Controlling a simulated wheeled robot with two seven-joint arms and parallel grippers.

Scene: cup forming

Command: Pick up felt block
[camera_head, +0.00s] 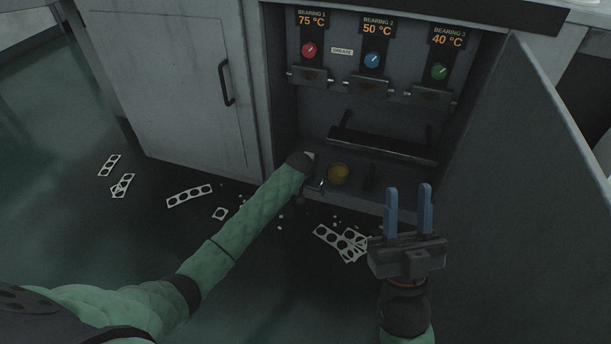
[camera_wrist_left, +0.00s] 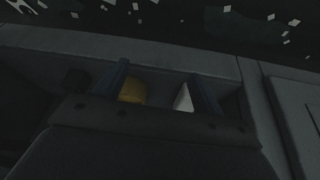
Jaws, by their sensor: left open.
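A small pale block (camera_wrist_left: 183,98), which looks like the felt block, shows between the two blue fingers of my left gripper (camera_wrist_left: 163,82) in the left wrist view, closer to the right finger. The fingers are apart; I cannot tell whether either touches it. In the head view a pale bit (camera_head: 309,155) shows at the end of my left arm, inside the open cabinet; the left fingers are mostly hidden there. My right gripper (camera_head: 409,188) is open and empty, fingers pointing up, in front of the cabinet.
A yellow-brown round container (camera_head: 339,174) stands on the cabinet floor just right of my left wrist; it also shows in the wrist view (camera_wrist_left: 132,91). A dark bar (camera_head: 382,146) crosses behind it. The open door (camera_head: 530,190) bounds the right. Punched metal strips (camera_head: 189,195) litter the floor.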

